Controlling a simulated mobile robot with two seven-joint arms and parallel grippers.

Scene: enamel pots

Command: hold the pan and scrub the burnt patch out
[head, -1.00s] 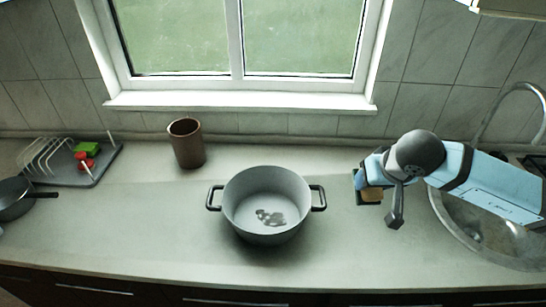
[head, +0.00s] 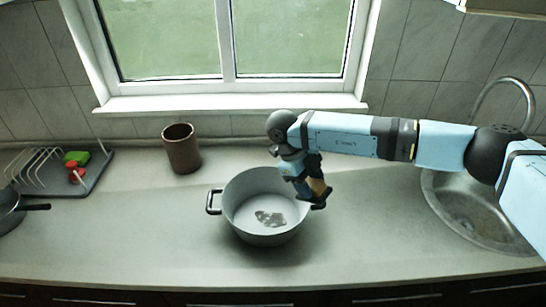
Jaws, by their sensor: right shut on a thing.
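The grey pan (head: 240,228), a two-handled pot, stands upright on the counter in the middle of the head view. A dark, blotchy burnt patch (head: 270,218) lies on its inner floor. My right gripper (head: 312,188) is over the pan's right rim, shut on a small tan and dark sponge (head: 317,186). I cannot tell whether the sponge touches the pan. The pan's left handle (head: 213,201) is free. My left gripper is not in view.
A brown cup (head: 181,149) stands behind the pan to the left. A dish rack (head: 70,174) with green and red items and a dark frying pan (head: 10,212) are at the far left. The sink (head: 465,215) is at the right. The front counter is clear.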

